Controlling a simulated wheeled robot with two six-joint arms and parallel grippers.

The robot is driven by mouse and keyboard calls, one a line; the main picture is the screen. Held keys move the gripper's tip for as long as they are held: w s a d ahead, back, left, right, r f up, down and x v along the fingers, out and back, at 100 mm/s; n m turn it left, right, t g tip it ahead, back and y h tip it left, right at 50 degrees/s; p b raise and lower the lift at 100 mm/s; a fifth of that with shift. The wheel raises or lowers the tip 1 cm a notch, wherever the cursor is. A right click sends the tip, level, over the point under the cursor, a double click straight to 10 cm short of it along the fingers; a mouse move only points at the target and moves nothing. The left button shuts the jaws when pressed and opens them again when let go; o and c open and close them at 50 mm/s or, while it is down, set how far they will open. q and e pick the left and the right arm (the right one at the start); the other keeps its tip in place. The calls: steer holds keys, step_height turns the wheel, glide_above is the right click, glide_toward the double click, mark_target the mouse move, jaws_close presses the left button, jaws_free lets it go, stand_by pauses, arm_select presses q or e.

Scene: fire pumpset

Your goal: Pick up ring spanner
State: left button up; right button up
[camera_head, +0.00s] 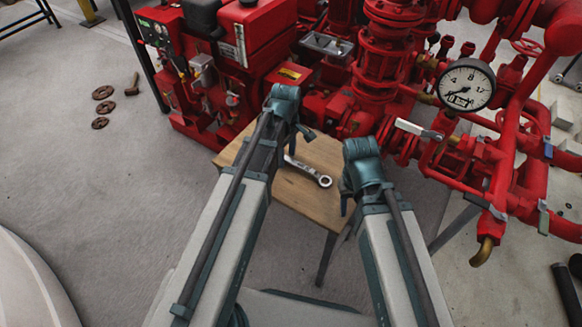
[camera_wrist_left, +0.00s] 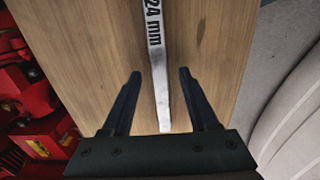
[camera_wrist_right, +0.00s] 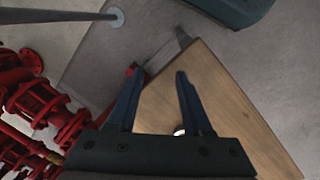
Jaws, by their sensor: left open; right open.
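The ring spanner (camera_head: 308,171) is a silver metal wrench lying on a small wooden table (camera_head: 290,191). Its ring end points to the right in the head view. In the left wrist view, the spanner's shaft (camera_wrist_left: 154,42), marked 24 mm, runs between the fingers of my left gripper (camera_wrist_left: 159,73), which is open. The height of the fingers above the table is hard to tell. My right gripper (camera_wrist_right: 159,73) is open and empty over the table's edge, to the right of the spanner. In the head view my left gripper's fingertips are largely hidden by its wrist.
The red pump set (camera_head: 385,70) with pipes stands close behind and right of the table. A pressure gauge (camera_head: 466,84) and a valve lever (camera_head: 418,129) stick out near my right arm.

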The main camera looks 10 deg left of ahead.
arm_select(q)
steer(key=shift+f, duration=0.1)
steer(key=shift+c, duration=0.3)
jaws_close()
stand_by(1.1)
